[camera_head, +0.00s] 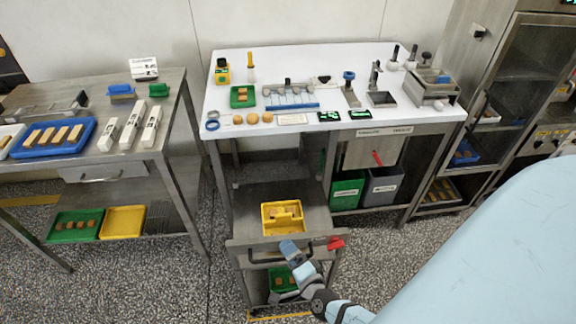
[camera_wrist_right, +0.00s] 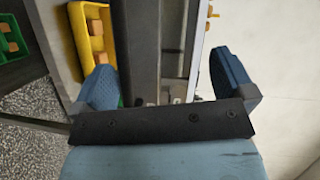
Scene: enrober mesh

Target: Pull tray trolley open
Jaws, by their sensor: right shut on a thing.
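The tray trolley (camera_head: 240,243) is a steel cart in front of the white worktable, its rear part under the tabletop. A yellow tray (camera_head: 282,232) sits on its top, and a green tray with brown pieces (camera_head: 273,280) is on a lower level. A dark bar handle (camera_head: 262,261) runs across its front. My right gripper (camera_head: 291,251) is at this handle, shut on it. In the right wrist view, the dark bar (camera_wrist_right: 143,45) lies between the two blue fingers, and the yellow tray (camera_wrist_right: 83,42) shows beside it. My left gripper is not in view.
The worktable (camera_head: 330,60) carries tools and small trays. A red part (camera_head: 335,243) is at the trolley's right front corner. A green bin (camera_head: 346,190) and a grey bin (camera_head: 383,187) stand right of the trolley. A steel table (camera_head: 180,100) stands left. Speckled floor (camera_head: 180,290) is clear front left.

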